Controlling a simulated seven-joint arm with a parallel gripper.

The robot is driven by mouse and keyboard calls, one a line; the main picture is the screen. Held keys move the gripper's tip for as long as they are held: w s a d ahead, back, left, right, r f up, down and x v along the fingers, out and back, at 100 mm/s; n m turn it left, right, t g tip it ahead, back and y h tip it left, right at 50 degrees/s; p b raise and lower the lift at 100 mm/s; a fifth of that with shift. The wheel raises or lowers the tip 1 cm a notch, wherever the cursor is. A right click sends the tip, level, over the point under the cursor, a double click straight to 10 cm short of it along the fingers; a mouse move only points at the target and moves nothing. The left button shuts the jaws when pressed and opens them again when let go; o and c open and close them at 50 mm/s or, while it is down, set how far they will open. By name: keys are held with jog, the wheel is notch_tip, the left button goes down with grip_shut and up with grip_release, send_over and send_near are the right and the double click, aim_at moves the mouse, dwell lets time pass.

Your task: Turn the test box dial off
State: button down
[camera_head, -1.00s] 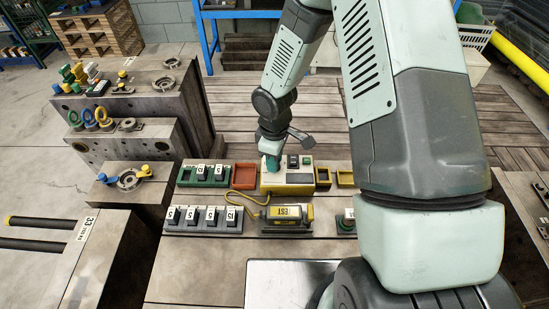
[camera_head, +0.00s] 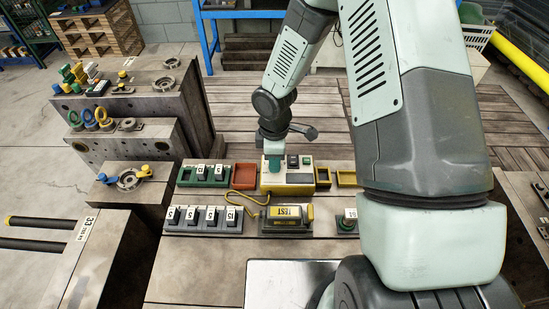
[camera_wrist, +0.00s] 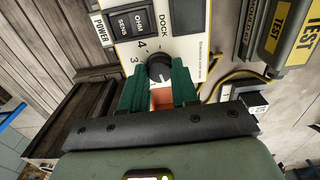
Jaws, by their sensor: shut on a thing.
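The test box (camera_head: 300,190) is a yellow and white box on the plank bench in the head view. In the wrist view its white face (camera_wrist: 190,47) carries a round black dial (camera_wrist: 159,67) with a pale pointer mark. The figures 3 and 4 show beside the dial; the rest of the scale is hidden by my fingers. My gripper (camera_head: 273,164) points down at the box's left part. In the wrist view the green fingers of my gripper (camera_wrist: 159,82) stand on both sides of the dial, shut on it. The pointer's exact setting is unclear.
A grey unit marked TEST (camera_head: 287,219) lies in front of the box, with a yellow cable (camera_head: 250,199) beside it. A red tray (camera_head: 244,176) and a green rack (camera_head: 203,177) sit to the left. A yellow-rimmed tray (camera_head: 346,179) is to the right.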

jog(key=c, duration=0.8)
grip_release()
jog(key=shift+c, duration=0.2)
notch_tip(320, 180, up, 11)
